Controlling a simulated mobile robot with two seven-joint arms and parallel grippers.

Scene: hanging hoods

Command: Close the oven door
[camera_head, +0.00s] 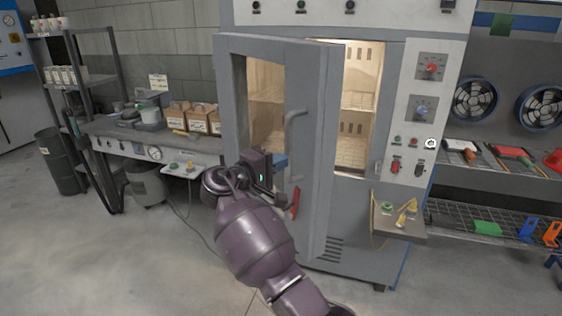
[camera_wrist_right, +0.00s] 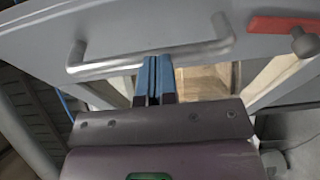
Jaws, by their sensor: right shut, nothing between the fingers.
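The grey oven door (camera_head: 306,95) stands ajar, with its right edge swung out from the oven (camera_head: 405,60). The lit chamber (camera_head: 356,95) shows through the gap to its right and through the door window. A bar handle (camera_head: 293,135) is on the door's front, and it also shows in the right wrist view (camera_wrist_right: 200,55). My right gripper (camera_head: 281,162) is in front of the door, beside the lower part of the handle. Its blue fingers (camera_wrist_right: 152,75) are shut and empty, close to the handle bar; I cannot tell if they touch. My left gripper is out of view.
A red lever (camera_head: 295,203) is low on the door. A small shelf (camera_head: 400,228) with yellow items juts out at the oven's lower right. A workbench (camera_head: 100,127) with boxes stands left, a wire rack (camera_head: 470,215) right. The floor at left front is clear.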

